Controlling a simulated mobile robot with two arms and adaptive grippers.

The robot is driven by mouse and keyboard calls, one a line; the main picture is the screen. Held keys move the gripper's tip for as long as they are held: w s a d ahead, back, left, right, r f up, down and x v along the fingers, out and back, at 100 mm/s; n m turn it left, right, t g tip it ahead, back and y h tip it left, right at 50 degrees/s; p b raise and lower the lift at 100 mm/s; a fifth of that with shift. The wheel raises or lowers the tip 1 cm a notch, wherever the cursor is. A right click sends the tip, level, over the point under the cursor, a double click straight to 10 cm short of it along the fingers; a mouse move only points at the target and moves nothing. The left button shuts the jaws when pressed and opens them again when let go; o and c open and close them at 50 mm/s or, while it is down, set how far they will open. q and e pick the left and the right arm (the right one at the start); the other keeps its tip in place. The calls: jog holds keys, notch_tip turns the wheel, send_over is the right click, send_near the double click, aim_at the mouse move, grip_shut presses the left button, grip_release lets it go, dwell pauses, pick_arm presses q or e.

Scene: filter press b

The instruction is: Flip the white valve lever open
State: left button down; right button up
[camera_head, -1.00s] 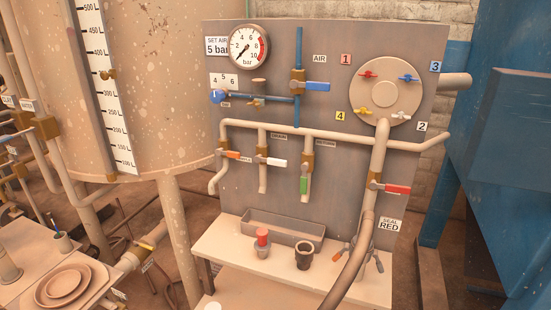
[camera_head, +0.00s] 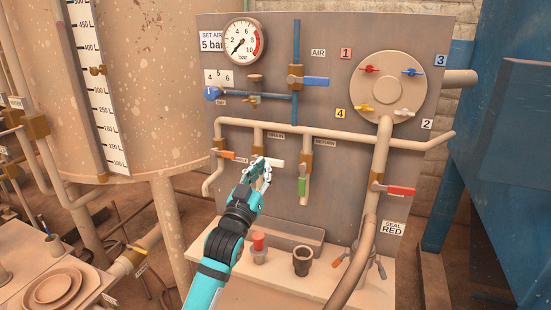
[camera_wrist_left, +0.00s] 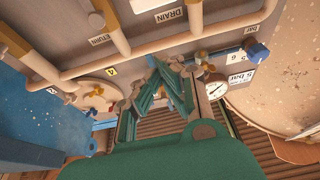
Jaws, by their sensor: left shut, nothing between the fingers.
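The white valve lever (camera_head: 277,163) is on the second branch pipe from the left on the grey panel, by the DRAIN label. It lies about level, pointing right from its brass valve body (camera_head: 257,151). My left gripper (camera_head: 263,163) is at the lever's left part and covers some of it in the head view. I cannot tell whether it touches the lever. In the wrist view the left gripper's fingers (camera_wrist_left: 168,72) are together with nothing between them. The lever is not clear there. My right gripper is not in view.
An orange lever (camera_head: 228,155) is close on the left. A green lever (camera_head: 302,187) hangs down on the right, and a red lever (camera_head: 401,190) is farther right. A shelf (camera_head: 340,284) below holds a red-topped part (camera_head: 258,243) and a dark cup (camera_head: 302,261).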

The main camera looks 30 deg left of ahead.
pick_arm(q)
jog(key=p+x, duration=0.3)
jog(key=x, duration=0.6)
jog(key=f, duration=0.2)
jog(key=w+f+p, duration=0.1)
jog(key=shift+a+f, duration=0.1)
jog(key=shift+f, duration=0.3)
jog(key=shift+s, duration=0.1)
